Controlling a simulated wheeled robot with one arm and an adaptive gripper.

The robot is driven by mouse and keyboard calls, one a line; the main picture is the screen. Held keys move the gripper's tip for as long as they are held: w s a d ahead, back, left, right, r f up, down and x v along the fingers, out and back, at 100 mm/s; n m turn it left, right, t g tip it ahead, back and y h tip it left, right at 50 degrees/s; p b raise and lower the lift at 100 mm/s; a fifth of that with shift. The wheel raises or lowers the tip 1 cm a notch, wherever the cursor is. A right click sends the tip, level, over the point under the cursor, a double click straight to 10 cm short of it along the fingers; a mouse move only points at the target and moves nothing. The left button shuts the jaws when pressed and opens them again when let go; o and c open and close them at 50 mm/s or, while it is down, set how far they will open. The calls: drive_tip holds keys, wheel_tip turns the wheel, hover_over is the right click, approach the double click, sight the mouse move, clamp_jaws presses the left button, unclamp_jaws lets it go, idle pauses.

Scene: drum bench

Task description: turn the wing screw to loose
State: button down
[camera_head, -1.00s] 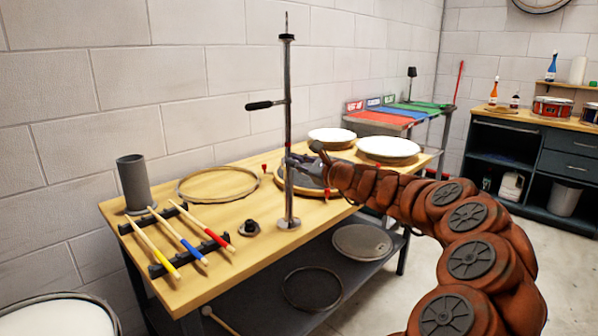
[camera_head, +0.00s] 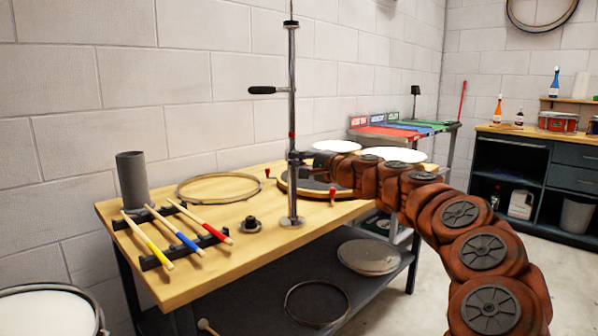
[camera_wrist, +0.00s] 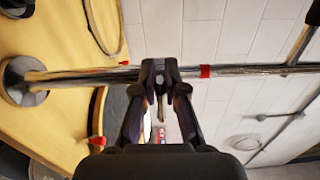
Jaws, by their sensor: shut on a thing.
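A tall chrome stand (camera_head: 292,110) rises from a round base (camera_head: 291,221) on the wooden bench. It lies sideways in the wrist view (camera_wrist: 85,76). A dark clamp collar (camera_wrist: 160,66) sits on the pole, with a red band (camera_wrist: 204,71) beside it, which also shows in the head view (camera_head: 291,135). My gripper (camera_wrist: 160,88) is at this collar, its fingers closed on the small wing screw (camera_wrist: 160,100) between them. The fingers hide most of the screw, so its turn angle cannot be told. In the head view my gripper (camera_head: 304,164) reaches the pole from the right.
A black side handle (camera_head: 265,90) juts left from the upper pole. A hoop (camera_head: 219,184), a rack with drumsticks (camera_head: 172,237) and a grey cylinder (camera_head: 132,180) stand left on the bench. A drum hoop with red-handled parts (camera_head: 333,195) lies behind my gripper.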

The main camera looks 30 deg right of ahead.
drive_tip(key=shift+w+d+f+n+b, duration=0.15)
drive_tip(key=shift+f+n+b, duration=0.25)
drive_tip(key=shift+n+b, duration=1.55)
drive_tip(key=shift+s+d+f+n+b, duration=0.15)
drive_tip(key=shift+f+n+b, duration=0.25)
drive_tip(key=shift+n+b, duration=1.55)
drive_tip(key=shift+w+d+f+n+b, duration=0.2)
drive_tip(key=shift+f+n+b, duration=0.2)
drive_tip(key=shift+n+b, duration=1.5)
drive_tip(key=shift+b, duration=0.3)
drive_tip(key=c, duration=1.2)
unclamp_jaws()
drive_tip(key=shift+s, duration=0.1)
